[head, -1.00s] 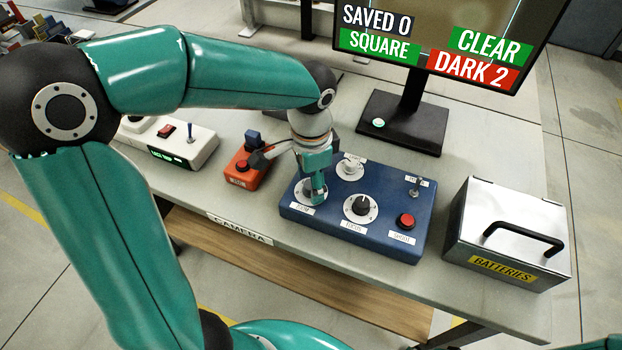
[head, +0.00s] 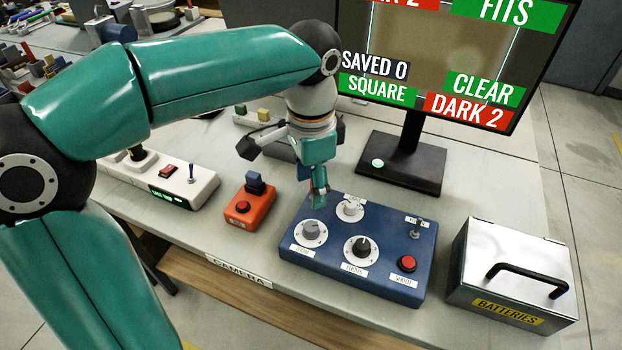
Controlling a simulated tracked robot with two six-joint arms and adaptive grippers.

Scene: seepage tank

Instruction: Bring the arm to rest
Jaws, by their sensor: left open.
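My left arm comes in from the left and reaches over the table. My left gripper (head: 318,190) is open and empty, pointing down above the back left of the blue control box (head: 390,280). It looks raised clear of the knobs. The box carries a grey knob (head: 311,229) at the left, a pale knob (head: 350,207) at the back, a black knob (head: 361,247) at the front, a small toggle (head: 416,228) and a red button (head: 407,263). My right gripper is not in view.
A monitor (head: 440,60) reading SAVED 0, SQUARE, CLEAR and DARK 2 stands behind the box. An orange box (head: 250,207) and a white panel (head: 180,185) stand to the left. A metal batteries case (head: 515,265) stands at the right.

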